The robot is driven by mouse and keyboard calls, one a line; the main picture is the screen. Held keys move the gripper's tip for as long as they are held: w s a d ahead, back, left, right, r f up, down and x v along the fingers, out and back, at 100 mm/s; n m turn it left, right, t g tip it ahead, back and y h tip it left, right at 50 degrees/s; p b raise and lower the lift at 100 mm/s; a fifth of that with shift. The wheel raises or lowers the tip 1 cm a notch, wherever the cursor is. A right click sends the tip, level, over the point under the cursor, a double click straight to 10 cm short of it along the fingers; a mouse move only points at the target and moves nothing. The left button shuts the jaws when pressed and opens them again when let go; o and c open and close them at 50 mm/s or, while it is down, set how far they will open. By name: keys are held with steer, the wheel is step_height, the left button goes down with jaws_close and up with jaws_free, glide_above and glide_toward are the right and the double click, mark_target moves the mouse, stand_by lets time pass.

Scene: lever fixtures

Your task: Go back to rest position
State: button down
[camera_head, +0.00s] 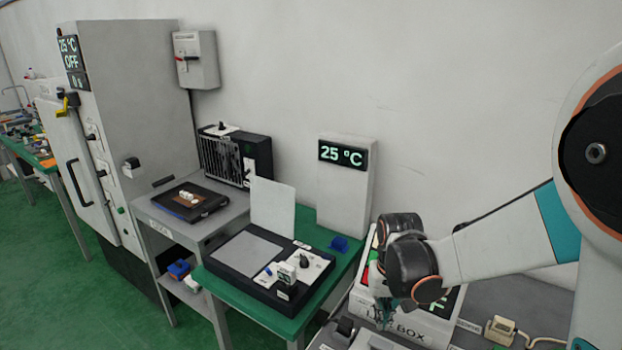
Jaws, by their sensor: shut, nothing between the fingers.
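My arm (505,240) reaches in from the right, and its dark wrist joints are over a white box with partly hidden lettering, "BOX" (412,331). My gripper (384,318) points down below the wrist in front of this box. It is small and partly hidden by the wrist; it looks shut and empty. I cannot tell whether it touches the box.
A green table (312,226) holds a black panel device (228,275) with a knob and a "25 °C" display unit (345,180). Left are a grey shelf cart (160,230) and a tall grey cabinet (140,100). A lever switch box (197,60) hangs on the wall. Green floor at lower left is open.

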steer(key=s+r+n+t, duration=0.1)
steer(key=s+r+t, duration=0.6)
steer(key=s+r, duration=0.7)
steer(key=shift+v, duration=0.9)
steer(key=shift+w+r, duration=0.1)
steer(key=shift+w, duration=0.05)
